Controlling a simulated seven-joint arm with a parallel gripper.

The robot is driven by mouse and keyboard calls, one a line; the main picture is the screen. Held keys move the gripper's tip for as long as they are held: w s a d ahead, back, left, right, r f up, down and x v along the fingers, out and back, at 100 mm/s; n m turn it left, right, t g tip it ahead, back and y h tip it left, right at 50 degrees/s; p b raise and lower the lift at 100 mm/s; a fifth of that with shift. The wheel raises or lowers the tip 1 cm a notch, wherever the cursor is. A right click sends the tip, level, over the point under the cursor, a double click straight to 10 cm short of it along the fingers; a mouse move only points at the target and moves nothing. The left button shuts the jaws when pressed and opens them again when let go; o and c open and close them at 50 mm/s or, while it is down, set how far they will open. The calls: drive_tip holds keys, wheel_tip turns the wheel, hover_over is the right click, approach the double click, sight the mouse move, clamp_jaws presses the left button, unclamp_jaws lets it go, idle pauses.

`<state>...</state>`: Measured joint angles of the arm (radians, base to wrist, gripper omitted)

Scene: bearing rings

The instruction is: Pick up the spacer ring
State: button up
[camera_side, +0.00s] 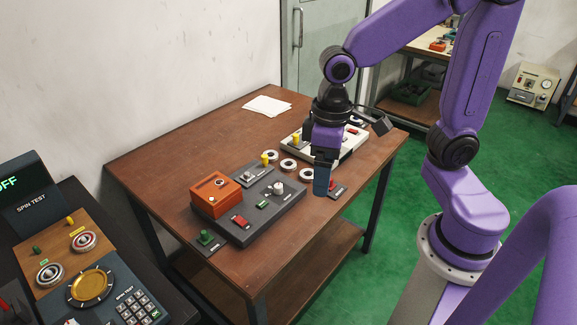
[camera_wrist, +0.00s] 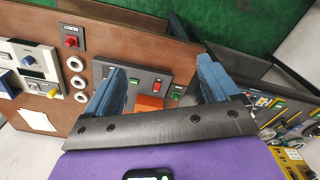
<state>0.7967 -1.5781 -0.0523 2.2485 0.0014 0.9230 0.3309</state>
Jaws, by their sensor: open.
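Three small white rings lie in a row on the brown table, a left one (camera_side: 269,157), a middle one (camera_side: 288,165) and a right one (camera_side: 306,174). They look alike, and I cannot tell which is the spacer ring. In the wrist view they show left of the fingers as an upper (camera_wrist: 74,64), a middle (camera_wrist: 77,82) and a lower ring (camera_wrist: 81,97). My gripper (camera_side: 322,180) points down above the table near the right ring.
A dark grey fixture (camera_side: 262,213) with an orange block (camera_side: 216,195) stands in front of the rings. A white panel (camera_side: 345,149) stands behind them. A small box with a red button (camera_side: 338,188) is by the table's right edge. Paper (camera_side: 267,106) lies at the back; the table's left is clear.

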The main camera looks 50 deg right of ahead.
drive_tip(key=w+d+f+m, duration=0.2)
drive_tip(key=w+d+m, duration=0.35)
drive_tip(key=w, duration=0.35)
drive_tip(key=w+d+f+m, duration=0.2)
drive_tip(key=w+d+m, duration=0.2)
drive_tip(key=w+m, duration=0.35)
drive_tip(key=w+d+f+m, duration=0.2)
drive_tip(key=w+d+m, duration=0.3)
drive_tip(key=w, duration=0.4)
drive_tip(key=w+d+f+m, duration=0.3)
drive_tip(key=d+m, duration=0.2)
drive_tip(key=d, duration=0.4)
wheel_tip(320, 180, down, 12)
drive_tip(key=shift+w+f, duration=0.1)
drive_tip(key=shift+f, duration=0.05)
drive_tip(key=shift+w+d+f, duration=0.1)
drive_tip(key=shift+d+f, duration=0.05)
drive_tip(key=shift+f, duration=0.7)
drive_tip(key=shift+w+d+f, duration=0.1)
drive_tip(key=shift+d+f, duration=0.05)
drive_tip(key=shift+f, duration=0.75)
drive_tip(key=shift+w+d+f, duration=0.1)
drive_tip(key=shift+d+f, duration=0.05)
drive_tip(key=shift+f, duration=0.7)
drive_tip(key=c, duration=1.3)
drive_tip(key=shift+r, duration=0.1)
